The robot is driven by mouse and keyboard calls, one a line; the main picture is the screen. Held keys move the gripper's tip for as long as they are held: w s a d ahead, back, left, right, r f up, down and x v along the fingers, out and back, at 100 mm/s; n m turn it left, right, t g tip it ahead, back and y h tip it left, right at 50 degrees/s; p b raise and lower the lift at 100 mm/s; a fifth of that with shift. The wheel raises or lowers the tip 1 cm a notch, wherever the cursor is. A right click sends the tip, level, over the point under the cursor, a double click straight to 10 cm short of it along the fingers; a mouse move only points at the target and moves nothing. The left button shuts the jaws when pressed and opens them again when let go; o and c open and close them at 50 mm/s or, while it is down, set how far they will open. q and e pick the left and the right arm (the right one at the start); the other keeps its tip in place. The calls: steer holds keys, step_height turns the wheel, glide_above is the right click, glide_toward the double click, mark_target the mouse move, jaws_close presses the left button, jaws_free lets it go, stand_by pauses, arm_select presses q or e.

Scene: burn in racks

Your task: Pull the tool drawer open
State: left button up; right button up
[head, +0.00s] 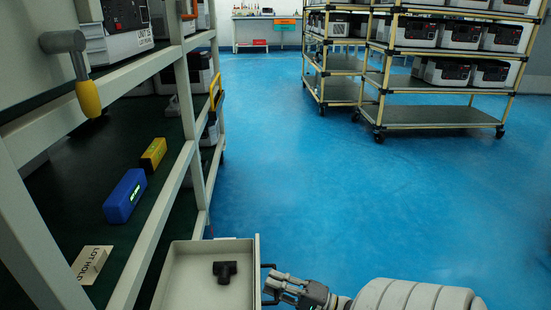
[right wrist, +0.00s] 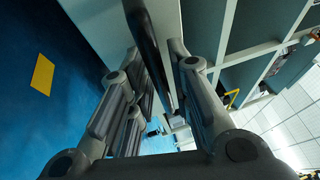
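The tool drawer (head: 205,246) is a light grey open-topped tray at the bottom of the head view. It stands out from the rack on the left, pulled open, and a black T-shaped thing (head: 225,271) lies in it. Its dark handle (head: 266,284) is on the right-hand side. My right gripper (head: 277,288) is at this handle. In the right wrist view the dark handle bar (right wrist: 147,50) runs between the two fingers of my right gripper (right wrist: 157,60), which look closed on it. My left gripper is not in view.
Wheeled racks (head: 430,115) stand far right. Blue floor (head: 370,210) is clear.

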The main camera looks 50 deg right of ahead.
steer(key=v, duration=1.2)
steer(key=shift+s, duration=0.1)
